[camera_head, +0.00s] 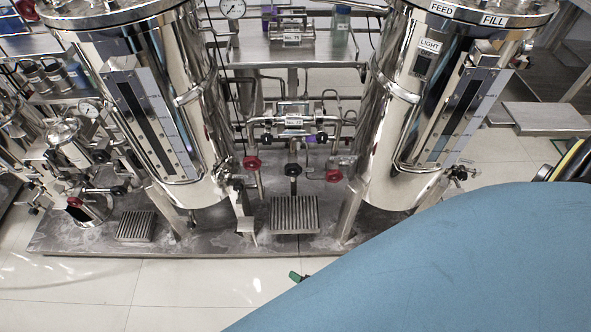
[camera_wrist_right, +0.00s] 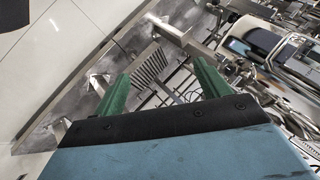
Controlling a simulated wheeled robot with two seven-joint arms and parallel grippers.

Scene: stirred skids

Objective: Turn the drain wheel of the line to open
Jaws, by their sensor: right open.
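Small hand wheels sit on the piping between the two steel tanks in the head view: a red wheel (camera_head: 251,162) at left, a black wheel (camera_head: 292,169) in the middle and another red wheel (camera_head: 333,175) at right. I cannot tell from any label which one is the drain wheel. My right gripper (camera_wrist_right: 160,70) has two green fingers spread apart and empty in the right wrist view, above the skid base. In the head view only a green fingertip (camera_head: 296,276) shows beyond my blue arm, in front of the skid and apart from the wheels. My left gripper is not in view.
The left tank (camera_head: 205,115) and right tank (camera_head: 385,130) flank the piping. A grated block (camera_head: 294,214) stands on the skid base (camera_head: 90,238) below the wheels. A smaller grate (camera_head: 136,226) is at left. The tiled floor (camera_head: 75,285) in front is clear.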

